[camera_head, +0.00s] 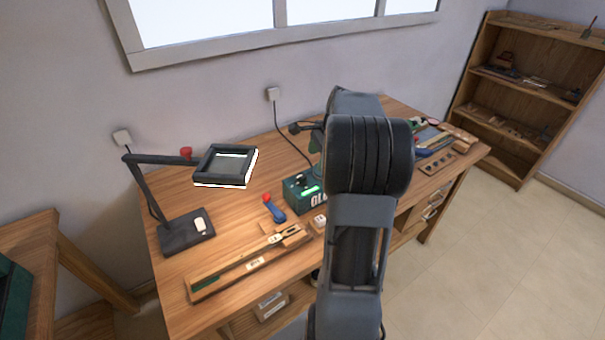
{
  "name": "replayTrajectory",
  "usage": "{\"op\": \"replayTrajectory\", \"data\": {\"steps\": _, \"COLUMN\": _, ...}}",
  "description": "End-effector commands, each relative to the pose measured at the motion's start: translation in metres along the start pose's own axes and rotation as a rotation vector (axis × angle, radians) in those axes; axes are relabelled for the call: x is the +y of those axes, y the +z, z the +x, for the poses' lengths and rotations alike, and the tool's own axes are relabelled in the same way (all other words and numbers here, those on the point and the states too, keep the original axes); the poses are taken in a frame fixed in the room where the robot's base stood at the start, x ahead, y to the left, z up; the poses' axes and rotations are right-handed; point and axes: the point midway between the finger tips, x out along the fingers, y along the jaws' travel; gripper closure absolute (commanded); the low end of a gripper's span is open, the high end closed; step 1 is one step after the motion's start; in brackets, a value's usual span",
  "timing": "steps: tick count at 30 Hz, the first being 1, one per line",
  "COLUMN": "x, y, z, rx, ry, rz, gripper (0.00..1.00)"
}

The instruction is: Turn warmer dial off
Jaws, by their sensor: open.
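The glue warmer is a dark green box (299,193) with white lettering that is partly hidden, standing near the middle of the wooden desk. A dark knob-like part and a small bright green patch show on its top and front. I cannot tell which way the dial points. My arm's dark elbow and grey link stand in front of the desk, just right of the box, and cover its right part. My gripper does not show; the arm hides that area.
A desk lamp (187,232) stands at the left of the desk (176,191). A red-and-blue tool (274,209) lies left of the warmer. A long wooden piece (224,275) lies at the front edge. Several tools lie at the right. A wooden shelf (495,88) stands at the back right.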

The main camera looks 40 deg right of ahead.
Motion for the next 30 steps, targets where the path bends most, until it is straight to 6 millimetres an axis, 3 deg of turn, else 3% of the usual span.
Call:
{"op": "replayTrajectory", "data": {"steps": 3, "x": -0.018, "y": -0.012, "z": -0.011, "rx": -0.044, "ry": -0.024, "rz": 0.266, "gripper": 0.36}}
{"op": "replayTrajectory", "data": {"steps": 6, "x": -0.025, "y": -0.012, "z": -0.018, "rx": -0.071, "ry": -0.028, "rz": 0.419, "gripper": 0.36}}
{"op": "replayTrajectory", "data": {"steps": 13, "x": -0.030, "y": -0.006, "z": -0.015, "rx": -0.094, "ry": -0.019, "rz": 0.569, "gripper": 0.36}}
{"op": "replayTrajectory", "data": {"steps": 30, "x": -0.034, "y": 0.003, "z": 0.083, "rx": -0.094, "ry": -0.018, "rz": 0.576, "gripper": 0.36}}
